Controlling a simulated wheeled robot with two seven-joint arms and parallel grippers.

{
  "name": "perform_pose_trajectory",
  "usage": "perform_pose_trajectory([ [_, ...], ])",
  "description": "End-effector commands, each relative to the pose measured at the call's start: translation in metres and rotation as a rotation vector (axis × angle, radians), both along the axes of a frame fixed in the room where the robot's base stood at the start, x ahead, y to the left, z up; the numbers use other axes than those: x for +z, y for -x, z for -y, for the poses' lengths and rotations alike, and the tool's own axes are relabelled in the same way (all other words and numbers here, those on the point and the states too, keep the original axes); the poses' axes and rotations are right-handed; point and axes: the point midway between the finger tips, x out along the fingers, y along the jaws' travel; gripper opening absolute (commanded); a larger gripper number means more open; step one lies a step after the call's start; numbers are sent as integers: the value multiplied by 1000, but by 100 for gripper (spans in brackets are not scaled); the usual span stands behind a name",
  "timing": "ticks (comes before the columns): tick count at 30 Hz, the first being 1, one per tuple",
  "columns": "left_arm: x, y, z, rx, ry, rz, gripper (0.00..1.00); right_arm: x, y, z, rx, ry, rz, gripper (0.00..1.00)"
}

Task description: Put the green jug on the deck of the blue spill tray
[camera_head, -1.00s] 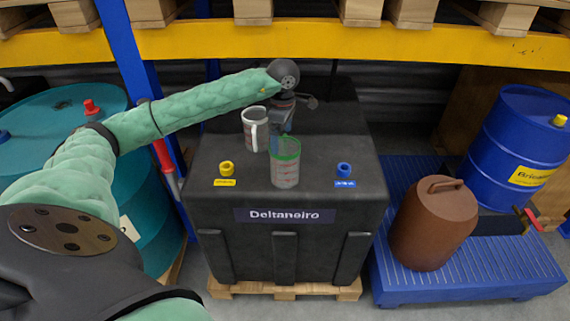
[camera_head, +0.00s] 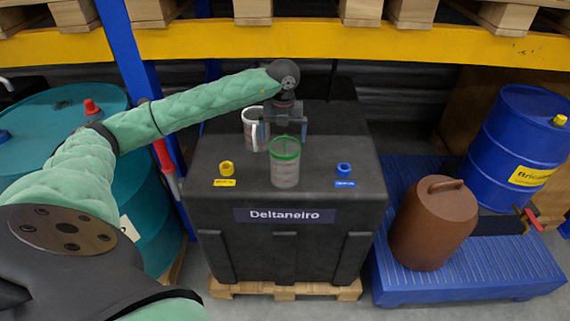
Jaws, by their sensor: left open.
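The green jug (camera_head: 285,172), a clear measuring jug with a green rim, stands upright near the front of the black box top. My left gripper (camera_head: 284,136) is open just behind and above the jug, its two fingers spread left and right with the rim in front of them. I cannot tell whether a finger touches the jug. The blue spill tray (camera_head: 460,285) lies low on the floor at the right, with a ribbed deck. My right gripper is not in view.
A white-handled jug (camera_head: 249,128) stands behind left of the green one. Yellow (camera_head: 226,168) and blue (camera_head: 344,170) caps flank the green jug on the black box (camera_head: 285,248). A brown can (camera_head: 433,222) and blue drum (camera_head: 515,150) stand on the tray; ribbed deck is bare around the can.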

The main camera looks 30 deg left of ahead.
Motion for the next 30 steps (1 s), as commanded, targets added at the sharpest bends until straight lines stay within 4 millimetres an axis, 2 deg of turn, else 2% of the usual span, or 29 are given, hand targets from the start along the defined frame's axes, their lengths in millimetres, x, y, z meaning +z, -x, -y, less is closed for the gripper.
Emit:
perform_pose_trajectory([
  [6,0,-1,0,395,0,5,100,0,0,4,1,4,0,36],
  [13,0,-1,1,707,1,6,100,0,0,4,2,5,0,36],
  [20,-5,-1,1,804,0,4,100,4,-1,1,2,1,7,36],
  [23,-13,-1,1,805,0,4,100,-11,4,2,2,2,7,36],
  [30,-26,-1,1,802,2,6,100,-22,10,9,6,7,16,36],
])
